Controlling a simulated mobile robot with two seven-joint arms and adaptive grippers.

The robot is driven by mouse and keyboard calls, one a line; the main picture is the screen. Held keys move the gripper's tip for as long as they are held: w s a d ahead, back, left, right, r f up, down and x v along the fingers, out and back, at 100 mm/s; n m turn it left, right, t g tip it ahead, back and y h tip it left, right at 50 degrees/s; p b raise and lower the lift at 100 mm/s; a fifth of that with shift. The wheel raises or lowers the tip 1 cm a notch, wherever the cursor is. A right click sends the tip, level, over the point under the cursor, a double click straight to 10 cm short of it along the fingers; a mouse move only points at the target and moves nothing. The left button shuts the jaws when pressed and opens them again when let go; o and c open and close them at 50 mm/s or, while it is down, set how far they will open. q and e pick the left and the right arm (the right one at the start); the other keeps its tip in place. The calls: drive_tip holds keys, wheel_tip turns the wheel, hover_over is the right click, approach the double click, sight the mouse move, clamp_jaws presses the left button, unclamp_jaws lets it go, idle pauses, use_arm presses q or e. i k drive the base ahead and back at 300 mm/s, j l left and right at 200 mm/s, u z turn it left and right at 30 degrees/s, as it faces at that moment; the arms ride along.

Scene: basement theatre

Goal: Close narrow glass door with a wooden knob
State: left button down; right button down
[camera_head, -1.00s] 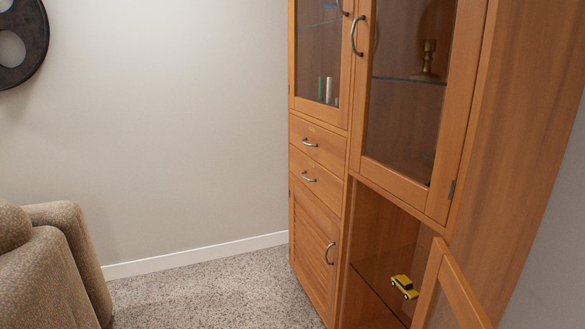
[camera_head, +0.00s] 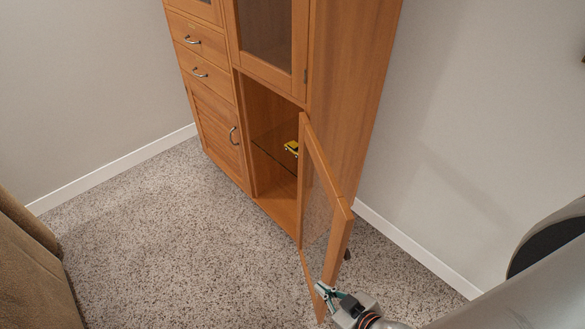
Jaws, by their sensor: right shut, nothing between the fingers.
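The narrow glass door (camera_head: 344,221) has a wooden frame and hangs at the lower right of the wooden cabinet (camera_head: 346,70). It stands open, swung out toward me. A small dark knob (camera_head: 347,255) shows at the right side of its frame; its material is too small to tell. My right gripper (camera_head: 322,290) is shut and empty at the door's lower outer corner, in front of the frame in the picture. I cannot tell whether it touches the door. My left gripper is not in view.
Inside the open compartment a yellow toy car (camera_head: 291,147) sits on a glass shelf. An armchair (camera_head: 30,265) stands at left. The carpet (camera_head: 180,235) in front is clear.

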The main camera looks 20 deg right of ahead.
sight(342, 221)
drive_tip(key=l+z, duration=0.75)
drive_tip(key=i+l+u, duration=0.1)
drive_tip(key=l+u, duration=0.9)
